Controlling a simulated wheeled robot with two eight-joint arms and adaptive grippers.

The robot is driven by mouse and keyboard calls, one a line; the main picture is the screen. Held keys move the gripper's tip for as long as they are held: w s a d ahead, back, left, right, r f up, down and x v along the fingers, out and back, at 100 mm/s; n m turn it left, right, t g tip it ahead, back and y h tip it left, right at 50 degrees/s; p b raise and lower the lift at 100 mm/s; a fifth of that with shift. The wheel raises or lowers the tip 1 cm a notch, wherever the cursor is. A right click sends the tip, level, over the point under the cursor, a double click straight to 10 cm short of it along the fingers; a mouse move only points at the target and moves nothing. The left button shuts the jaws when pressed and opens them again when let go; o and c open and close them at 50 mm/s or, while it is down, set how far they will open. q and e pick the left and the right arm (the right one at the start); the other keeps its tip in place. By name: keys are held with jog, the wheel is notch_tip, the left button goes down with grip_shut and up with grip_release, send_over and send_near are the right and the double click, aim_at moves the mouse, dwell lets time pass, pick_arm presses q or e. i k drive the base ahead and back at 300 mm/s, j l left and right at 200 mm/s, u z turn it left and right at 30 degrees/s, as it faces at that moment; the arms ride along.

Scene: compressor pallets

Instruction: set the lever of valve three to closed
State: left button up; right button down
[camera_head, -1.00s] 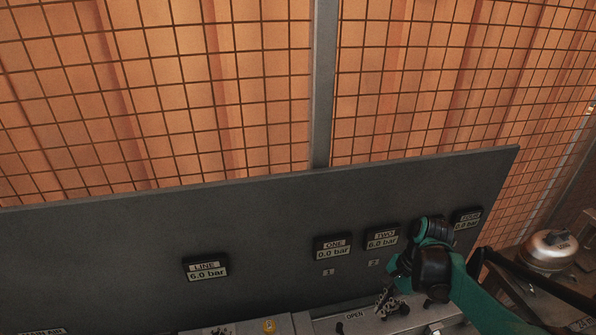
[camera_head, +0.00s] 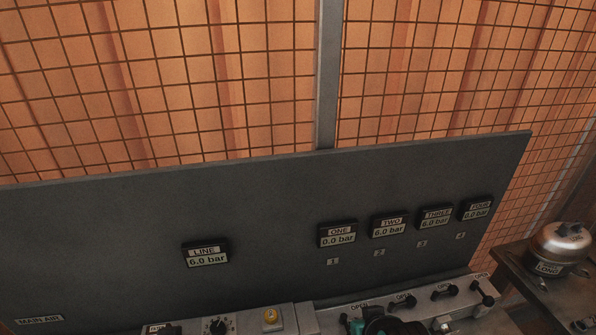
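The lever of valve three (camera_head: 447,291) is a short black lever on the grey valve block at the lower right, under the label 3 (camera_head: 422,244). An OPEN label is beside it. The gauge marked THREE (camera_head: 436,217) reads 6.0 bar. A green and black part of my arm (camera_head: 378,324) shows at the bottom edge, left of and below this lever and apart from it in the picture. No gripper fingers show; my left gripper is out of view.
Neighbouring levers are valve two (camera_head: 404,301) and valve four (camera_head: 486,294); another lever (camera_head: 345,321) is at the left. Gauges ONE (camera_head: 337,234) and TWO (camera_head: 390,226) read 0.0 and 6.0 bar. A metal tank (camera_head: 560,246) stands at the right. Wire mesh (camera_head: 200,80) rises behind the panel.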

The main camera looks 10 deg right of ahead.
aim_at(453, 289)
jog(key=z, duration=1.55)
jog(key=i+l+u, duration=0.2)
jog(key=u, duration=0.15)
jog(key=i+l+u, duration=0.2)
jog(key=l+u, duration=0.15)
jog(key=i+l+u, duration=0.1)
jog(key=l+u, duration=0.25)
